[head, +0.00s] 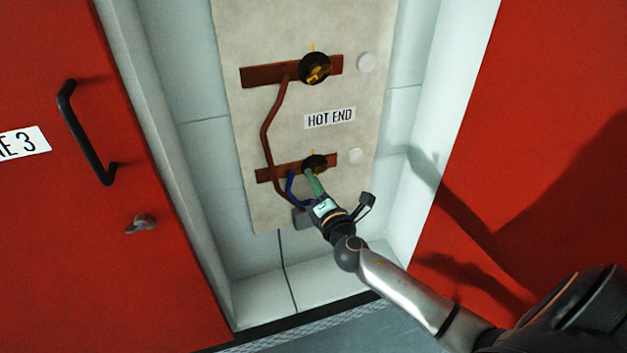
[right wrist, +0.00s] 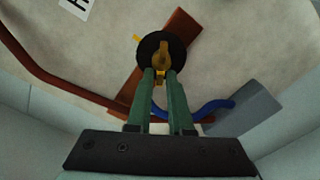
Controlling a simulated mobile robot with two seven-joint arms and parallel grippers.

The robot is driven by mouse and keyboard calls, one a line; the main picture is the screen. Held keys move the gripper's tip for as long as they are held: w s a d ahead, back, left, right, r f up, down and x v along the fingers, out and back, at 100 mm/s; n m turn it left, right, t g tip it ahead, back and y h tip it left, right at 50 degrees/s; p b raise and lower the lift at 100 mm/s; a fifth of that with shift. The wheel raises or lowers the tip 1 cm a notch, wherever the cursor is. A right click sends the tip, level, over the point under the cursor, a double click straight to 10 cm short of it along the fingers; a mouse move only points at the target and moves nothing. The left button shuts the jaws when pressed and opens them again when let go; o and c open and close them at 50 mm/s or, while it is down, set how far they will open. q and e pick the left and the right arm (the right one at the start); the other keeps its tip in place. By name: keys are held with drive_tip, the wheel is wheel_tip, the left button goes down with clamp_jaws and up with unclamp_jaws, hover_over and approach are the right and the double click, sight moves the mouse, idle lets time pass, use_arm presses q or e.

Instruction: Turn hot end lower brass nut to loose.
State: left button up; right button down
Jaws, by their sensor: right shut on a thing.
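The lower brass nut (head: 316,162) sits on a round black disc on the lower copper-brown bar (head: 267,175), below the HOT END label. It also shows in the right wrist view (right wrist: 162,50), with a small yellow mark (right wrist: 137,38) at the disc's edge. My right gripper (head: 310,172) reaches up to it from the lower right. Its green fingers (right wrist: 162,76) are shut on the nut, near its lower end in the right wrist view. The fingers partly hide the nut in the head view. My left gripper is not in view.
An upper brass nut (head: 318,72) sits on another bar above. White round knobs (head: 366,62) are to the right of both bars. A brown pipe (head: 266,135) and a blue hose (head: 291,188) run close by. Red doors (head: 60,230) flank the recess.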

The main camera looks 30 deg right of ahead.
drive_tip(key=shift+d+r, duration=0.15)
drive_tip(key=shift+d, duration=0.25)
drive_tip(key=c, duration=1)
unclamp_jaws()
drive_tip(key=shift+o, duration=0.2)
drive_tip(key=shift+a, duration=0.1)
drive_tip(key=b+v, duration=0.1)
drive_tip(key=v, duration=1.1)
drive_tip(key=shift+s+b, duration=0.3)
drive_tip(key=shift+b, duration=0.05)
drive_tip(key=shift+a, duration=0.1)
